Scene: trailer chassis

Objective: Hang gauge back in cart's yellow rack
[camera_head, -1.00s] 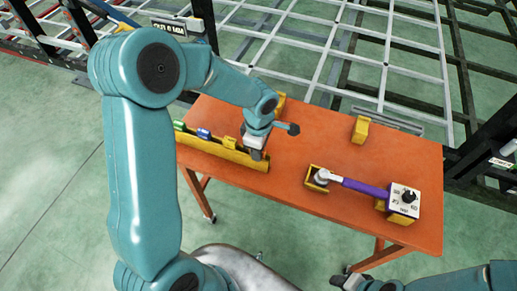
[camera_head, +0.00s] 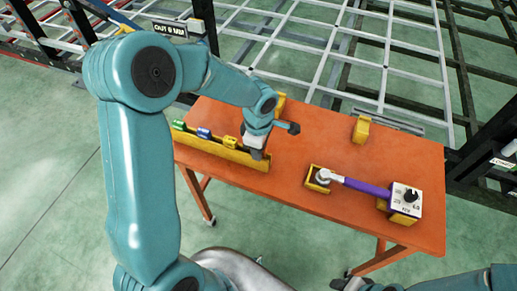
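The yellow rack (camera_head: 215,152) runs along the front left edge of the orange cart. A green gauge (camera_head: 179,125), a blue gauge (camera_head: 203,133) and a yellow gauge (camera_head: 230,142) sit in it in a row. My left gripper (camera_head: 257,153) points down at the rack's right end, right of the yellow gauge. Its fingertips are small and partly hidden by the rack; I cannot tell whether they hold a gauge. My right gripper (camera_head: 343,282) is at the bottom edge, in front of and below the cart top, partly cut off.
The orange cart top (camera_head: 290,180) carries a purple-handled tool (camera_head: 362,187) lying across a yellow holder (camera_head: 318,181) and a white dial box (camera_head: 405,197). A yellow block (camera_head: 361,129) stands at the back. The grey trailer frame (camera_head: 330,55) is behind.

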